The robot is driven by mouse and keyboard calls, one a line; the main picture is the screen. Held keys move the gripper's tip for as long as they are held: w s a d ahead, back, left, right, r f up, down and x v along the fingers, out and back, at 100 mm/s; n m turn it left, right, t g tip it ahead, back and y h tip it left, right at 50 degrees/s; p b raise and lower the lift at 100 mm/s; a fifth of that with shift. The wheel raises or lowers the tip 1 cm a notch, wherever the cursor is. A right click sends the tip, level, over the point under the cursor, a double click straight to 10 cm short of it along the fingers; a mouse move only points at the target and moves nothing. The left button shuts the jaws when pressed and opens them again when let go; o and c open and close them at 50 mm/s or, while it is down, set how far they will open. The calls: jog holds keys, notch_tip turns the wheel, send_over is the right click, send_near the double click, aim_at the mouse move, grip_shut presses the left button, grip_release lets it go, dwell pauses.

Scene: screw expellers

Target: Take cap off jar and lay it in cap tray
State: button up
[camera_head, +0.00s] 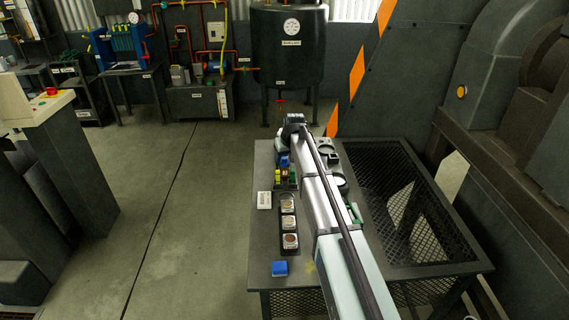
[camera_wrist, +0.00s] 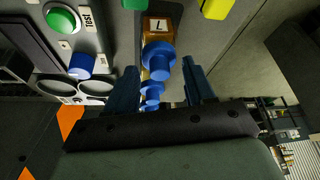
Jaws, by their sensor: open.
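My gripper (camera_wrist: 160,68) is open in the wrist view, with its two dark blue fingers apart. Blue round knob-like pieces (camera_wrist: 158,58) show between and beyond the fingers, by an orange-brown block with a white "L" label (camera_wrist: 159,25). No clear contact between fingers and pieces shows. In the head view my arm covers much of the table, and I cannot make out the fingers. Three small round-topped containers (camera_head: 289,222) stand in a row in a dark holder left of my arm. I cannot tell which thing is the jar, its cap or the cap tray.
In the wrist view a green button (camera_wrist: 62,19), a blue knob (camera_wrist: 81,66) and a two-ring white piece (camera_wrist: 97,88) lie left. A mesh-topped section (camera_head: 405,205) lies right.

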aim_at(285, 159)
grip_shut()
dwell(0.5)
notch_tip(285, 159, up, 8)
jog(key=shift+r, duration=0.25)
jog(key=s+f, duration=0.4)
jog(key=s, duration=1)
jog(key=shift+m, duration=0.4)
jog(key=shift+s+a+f, duration=0.1)
jog(key=shift+f, duration=4.6)
